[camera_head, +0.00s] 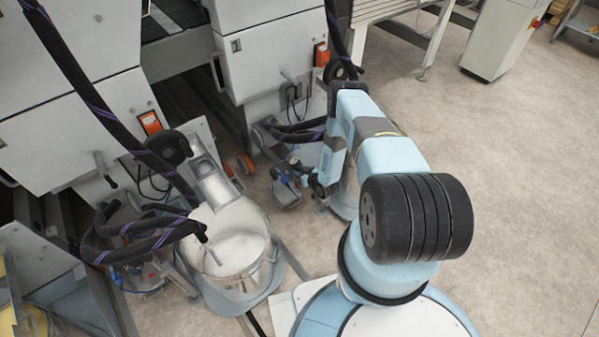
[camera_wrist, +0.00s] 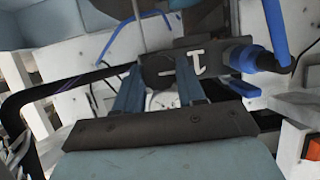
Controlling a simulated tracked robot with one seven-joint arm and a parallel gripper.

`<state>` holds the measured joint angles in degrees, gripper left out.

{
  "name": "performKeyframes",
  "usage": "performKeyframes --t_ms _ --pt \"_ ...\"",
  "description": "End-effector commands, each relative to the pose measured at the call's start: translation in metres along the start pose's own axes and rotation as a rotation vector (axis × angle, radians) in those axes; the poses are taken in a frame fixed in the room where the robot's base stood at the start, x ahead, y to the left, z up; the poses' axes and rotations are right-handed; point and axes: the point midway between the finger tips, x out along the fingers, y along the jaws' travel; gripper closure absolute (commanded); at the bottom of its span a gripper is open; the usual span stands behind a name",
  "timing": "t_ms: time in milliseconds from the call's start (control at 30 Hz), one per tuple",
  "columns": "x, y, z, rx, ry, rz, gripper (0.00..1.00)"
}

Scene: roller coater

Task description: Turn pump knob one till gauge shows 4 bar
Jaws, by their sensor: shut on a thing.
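My gripper (camera_wrist: 160,80) reaches up the middle of the wrist view, with a blue finger on each side. Its fingertips are at a dark pump block (camera_wrist: 185,66) with white marks, and the jaws are shut on what seems to be the pump knob, which the fingers mostly hide. A small pale round face (camera_wrist: 162,100), possibly the gauge, shows between the fingers; its needle and numbers are too small to read. In the head view my arm reaches down to the far pump unit (camera_head: 286,190) under the grey machine, and my gripper is largely hidden there.
A blue hose fitting (camera_wrist: 250,58) sits right of the block, and a blue tube (camera_wrist: 275,28) rises near it. Black hoses (camera_head: 300,135) hang close to the pump. A pale bucket (camera_head: 238,250) stands left of my base.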

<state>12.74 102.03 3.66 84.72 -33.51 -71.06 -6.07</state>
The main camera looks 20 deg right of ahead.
Motion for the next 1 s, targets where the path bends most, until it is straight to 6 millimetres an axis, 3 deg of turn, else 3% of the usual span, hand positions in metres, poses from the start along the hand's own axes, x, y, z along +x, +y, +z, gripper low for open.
performKeyframes --t_ms 1000 --pt "0.0005 0.0098 0.0036 0.626 -0.002 -0.253 0.91"
